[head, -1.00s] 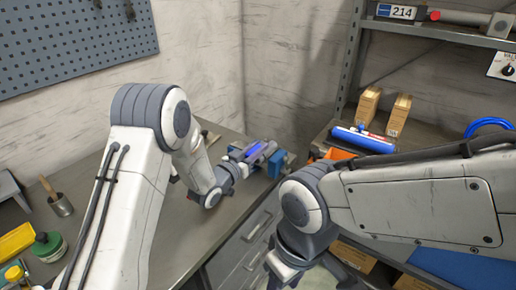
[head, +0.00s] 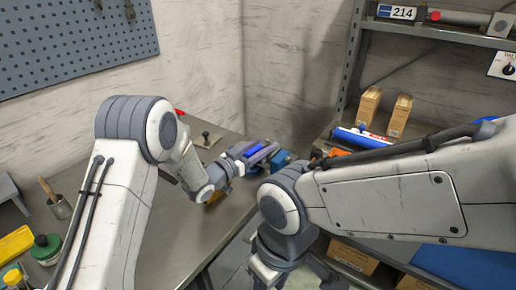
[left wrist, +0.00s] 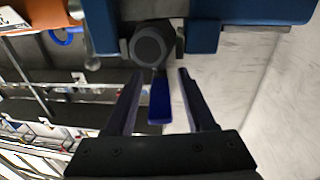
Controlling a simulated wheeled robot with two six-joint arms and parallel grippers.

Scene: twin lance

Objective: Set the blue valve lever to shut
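The blue valve lever (left wrist: 159,98) shows in the left wrist view, hanging from a dark round hub (left wrist: 150,46) on a blue body (left wrist: 204,38). My left gripper (left wrist: 160,72) is open, with one finger on each side of the lever and a gap visible on both sides. In the head view my left gripper (head: 256,153) reaches toward a blue block (head: 281,160) at the far end of the bench; the lever cannot be made out there. My right arm crosses the right side, and its gripper fingers are not visible.
Shelves at right carry cardboard boxes (head: 400,115) and a blue roll (head: 362,138). Walls meet behind the blue block.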

